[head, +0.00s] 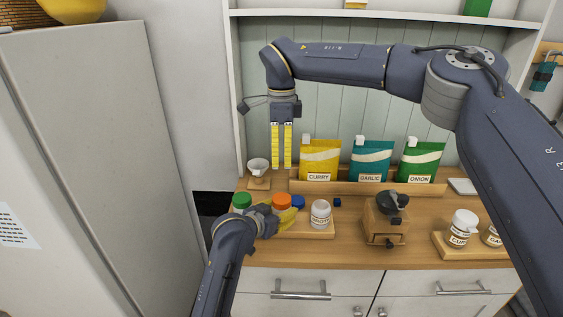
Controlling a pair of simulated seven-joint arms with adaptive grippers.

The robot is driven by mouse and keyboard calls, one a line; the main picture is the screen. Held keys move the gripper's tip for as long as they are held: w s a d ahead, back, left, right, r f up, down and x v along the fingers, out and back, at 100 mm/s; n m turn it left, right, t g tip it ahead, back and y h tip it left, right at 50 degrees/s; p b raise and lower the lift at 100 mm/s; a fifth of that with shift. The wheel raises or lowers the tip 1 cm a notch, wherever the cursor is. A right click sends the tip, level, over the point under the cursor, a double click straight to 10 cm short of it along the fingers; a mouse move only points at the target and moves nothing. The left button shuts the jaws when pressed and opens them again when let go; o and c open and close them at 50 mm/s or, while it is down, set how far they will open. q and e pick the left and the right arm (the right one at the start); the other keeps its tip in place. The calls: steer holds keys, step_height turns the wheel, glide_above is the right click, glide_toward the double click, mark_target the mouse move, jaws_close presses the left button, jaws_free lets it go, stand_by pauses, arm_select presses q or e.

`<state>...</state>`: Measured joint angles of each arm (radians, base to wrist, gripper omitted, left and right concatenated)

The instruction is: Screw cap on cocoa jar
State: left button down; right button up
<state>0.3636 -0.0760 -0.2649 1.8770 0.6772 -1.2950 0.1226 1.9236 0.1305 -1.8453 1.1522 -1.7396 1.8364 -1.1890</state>
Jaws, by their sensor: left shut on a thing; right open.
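My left gripper (287,217), with yellow fingers, is low over the counter's left part. It is shut on what seems to be a jar, mostly hidden by the gripper and wrist. An orange cap (282,200) shows just above these fingers; I cannot tell whether it sits on the held jar or is threaded. My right gripper (281,146) is open and empty, fingers pointing down, above the orange cap and clear of it. A white jar (320,212) with a label too small to read stands to the right on a wooden tray (318,234). I cannot tell which jar is cocoa.
A green cap (242,200) and a blue cap (297,201) are close to the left gripper. Curry (320,160), garlic (370,160) and onion (419,161) pouches stand in a rack behind. A wooden grinder (384,222) and labelled jars (462,229) stand right.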

stand_by(0.4)
arm_select(q)
steer(key=c, duration=0.6)
jaws_free()
steer(key=v, duration=1.2)
